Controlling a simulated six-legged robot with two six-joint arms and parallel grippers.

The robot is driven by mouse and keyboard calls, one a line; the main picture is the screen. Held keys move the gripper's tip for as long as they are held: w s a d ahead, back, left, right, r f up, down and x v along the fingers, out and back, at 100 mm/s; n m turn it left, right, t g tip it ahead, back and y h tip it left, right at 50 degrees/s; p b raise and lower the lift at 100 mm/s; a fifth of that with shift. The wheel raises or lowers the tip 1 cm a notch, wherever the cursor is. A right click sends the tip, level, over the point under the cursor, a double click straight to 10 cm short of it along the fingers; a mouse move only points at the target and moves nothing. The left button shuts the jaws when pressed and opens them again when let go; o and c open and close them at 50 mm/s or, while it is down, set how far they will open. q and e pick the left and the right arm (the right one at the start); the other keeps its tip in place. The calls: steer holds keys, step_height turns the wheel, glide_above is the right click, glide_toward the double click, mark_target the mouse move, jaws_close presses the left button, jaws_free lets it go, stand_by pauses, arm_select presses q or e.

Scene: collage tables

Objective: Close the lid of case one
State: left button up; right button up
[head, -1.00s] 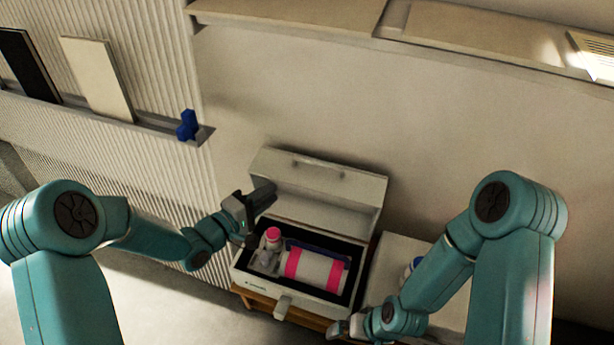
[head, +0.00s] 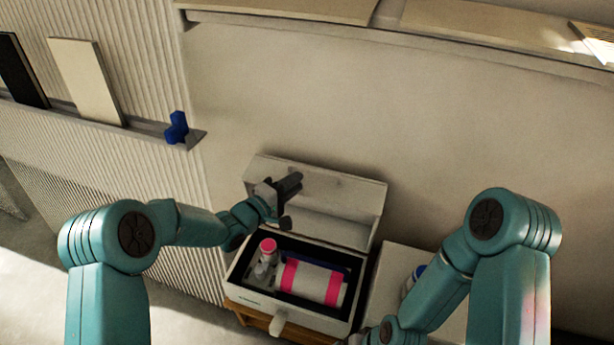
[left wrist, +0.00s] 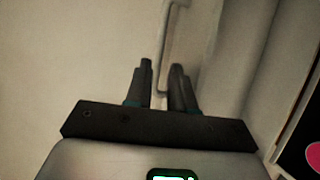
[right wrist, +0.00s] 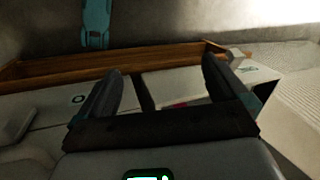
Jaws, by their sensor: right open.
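Case one, a white case (head: 245,299), stands with its lid (head: 345,194) raised at the back in the head view. Inside its dark interior lie a white cylinder with pink bands (head: 308,282) and a small pink-capped bottle (head: 267,248). My left gripper (head: 290,185) is in front of the raised lid, near its left part. In the left wrist view its fingers (left wrist: 160,75) are a little apart, with a thin pale edge showing between them; contact is unclear. My right gripper (right wrist: 160,66) is open and empty, its fingers wide apart over pale surfaces; the head view mostly cuts it off.
A white surface (head: 395,272) with a blue-and-white object (head: 414,277) is right of the case, partly behind my right arm. A ledge at upper left carries a blue block (head: 176,128) and upright panels (head: 88,82). A wall stands behind the case.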

mark_target(312, 171)
arm_select(q)
steer(key=x, duration=0.5)
steer(key=shift+w+d+b, duration=0.15)
steer(key=shift+d+b, duration=0.05)
steer(key=shift+b, duration=0.1)
jaws_close()
